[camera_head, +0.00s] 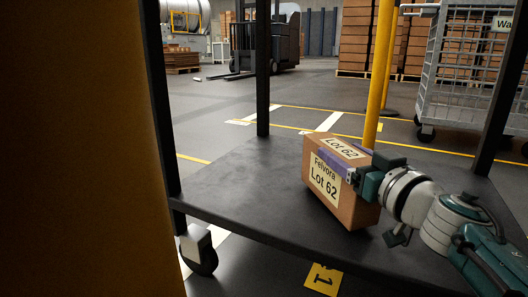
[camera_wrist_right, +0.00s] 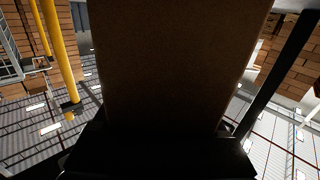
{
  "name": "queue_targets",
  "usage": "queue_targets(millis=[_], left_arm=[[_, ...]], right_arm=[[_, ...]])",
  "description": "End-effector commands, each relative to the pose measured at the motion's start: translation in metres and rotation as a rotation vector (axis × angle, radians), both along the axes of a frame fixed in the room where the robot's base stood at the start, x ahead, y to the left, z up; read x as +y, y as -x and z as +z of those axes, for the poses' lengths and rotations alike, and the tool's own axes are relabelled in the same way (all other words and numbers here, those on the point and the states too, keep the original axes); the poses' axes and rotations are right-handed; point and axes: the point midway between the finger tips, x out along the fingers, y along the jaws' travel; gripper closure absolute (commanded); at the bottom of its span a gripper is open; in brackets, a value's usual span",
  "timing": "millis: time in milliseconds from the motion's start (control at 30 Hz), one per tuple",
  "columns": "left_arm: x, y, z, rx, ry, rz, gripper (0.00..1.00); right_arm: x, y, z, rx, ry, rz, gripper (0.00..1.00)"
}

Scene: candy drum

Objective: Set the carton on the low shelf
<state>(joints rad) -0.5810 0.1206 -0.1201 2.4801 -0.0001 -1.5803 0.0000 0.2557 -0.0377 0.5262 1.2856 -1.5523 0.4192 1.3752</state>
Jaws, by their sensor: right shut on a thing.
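The brown carton (camera_head: 345,208), with pale labels reading "Felvora Lot 62" and a purple strip, is upright at the low shelf (camera_head: 235,180), over its right part. I cannot tell whether its base rests on the dark shelf or is just above it. My right gripper (camera_head: 358,178) comes in from the right and is shut on the carton at its upper right side. In the right wrist view the carton (camera_wrist_right: 180,60) fills the middle as a dark brown face, and the fingertips are lost in shadow. My left gripper is not in view.
Dark posts (camera_head: 263,70) rise from the shelf's corners, and a caster (camera_head: 198,250) shows below. A large brown-yellow surface (camera_head: 75,150) blocks the left. A yellow pole (camera_head: 379,75) and wire cage cart (camera_head: 465,75) stand behind. The shelf's left part is bare.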

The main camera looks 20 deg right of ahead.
Motion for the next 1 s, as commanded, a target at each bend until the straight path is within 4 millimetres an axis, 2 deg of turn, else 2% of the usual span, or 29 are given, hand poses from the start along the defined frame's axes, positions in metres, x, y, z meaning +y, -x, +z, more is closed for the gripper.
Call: queue_targets(millis=[400, 967, 1000], left_arm=[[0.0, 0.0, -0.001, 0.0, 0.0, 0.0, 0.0], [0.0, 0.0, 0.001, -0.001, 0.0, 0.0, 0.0], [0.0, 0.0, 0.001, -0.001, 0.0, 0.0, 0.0]], right_arm=[[0.0, 0.0, 0.001, -0.003, 0.0, 0.0, 1.0], [0.0, -0.001, -0.011, -0.001, 0.0, 0.003, 1.0], [0.0, -0.001, -0.011, -0.001, 0.0, 0.003, 0.22]])
